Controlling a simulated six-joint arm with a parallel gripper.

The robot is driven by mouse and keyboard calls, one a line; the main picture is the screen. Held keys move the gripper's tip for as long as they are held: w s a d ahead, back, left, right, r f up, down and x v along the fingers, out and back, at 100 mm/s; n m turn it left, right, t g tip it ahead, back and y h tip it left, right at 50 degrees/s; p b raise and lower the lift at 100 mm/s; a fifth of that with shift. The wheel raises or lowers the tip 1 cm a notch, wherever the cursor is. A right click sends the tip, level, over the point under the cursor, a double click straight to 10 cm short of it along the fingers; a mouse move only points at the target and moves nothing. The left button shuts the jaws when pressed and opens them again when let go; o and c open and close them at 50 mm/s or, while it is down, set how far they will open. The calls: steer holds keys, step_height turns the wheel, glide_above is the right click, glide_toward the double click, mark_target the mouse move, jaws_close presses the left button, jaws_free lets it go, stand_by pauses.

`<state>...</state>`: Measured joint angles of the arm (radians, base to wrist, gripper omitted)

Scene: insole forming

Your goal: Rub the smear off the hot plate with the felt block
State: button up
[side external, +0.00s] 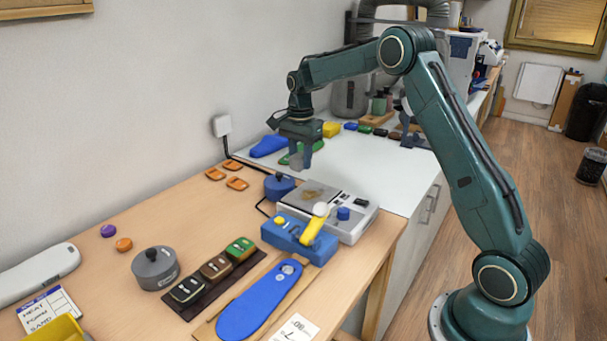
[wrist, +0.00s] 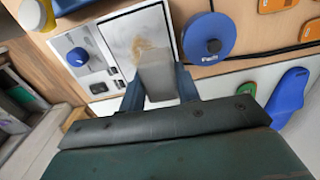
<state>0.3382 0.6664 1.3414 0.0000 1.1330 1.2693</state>
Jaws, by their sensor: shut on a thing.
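My gripper (side external: 300,150) is shut on the grey felt block (side external: 296,162), which hangs from the jaws. In the wrist view the felt block (wrist: 158,76) sits between the two dark fingers (wrist: 160,90). The hot plate (side external: 340,203) is a light grey unit with a blue knob, and its metal top also shows in the wrist view (wrist: 120,38). A brownish smear (wrist: 146,47) lies on that top, just beyond the block's end; it also shows in the side view (side external: 311,193). The block appears raised above the plate's back edge, and its underside is hidden.
A round blue weight-like piece (side external: 279,186) stands close beside the plate. A blue box with a yellow lever (side external: 298,238) stands in front of it. Orange pieces (side external: 237,183) lie at the left, and a blue insole shape (side external: 268,146) lies behind. A black cable runs near the plate.

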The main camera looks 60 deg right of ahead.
glide_above(303, 189)
steer(key=a, duration=0.2)
steer(key=shift+s+d+f, duration=0.1)
steer(key=shift+d+f, duration=0.05)
steer(key=shift+f, duration=1.35)
steer(key=shift+d+f, duration=0.1)
steer(key=shift+f, duration=1.35)
steer(key=shift+s+f, duration=0.3)
steer(key=shift+f, duration=0.2)
steer(key=shift+s+f, duration=0.25)
steer(key=shift+f, duration=0.2)
steer(key=shift+c, duration=0.3)
steer(key=shift+s, duration=3.05)
steer(key=shift+w, duration=3.6)
steer(key=shift+d, duration=0.65)
steer(key=shift+s, duration=3.55)
steer(key=shift+w, duration=3.6)
steer(key=shift+r, duration=4.1)
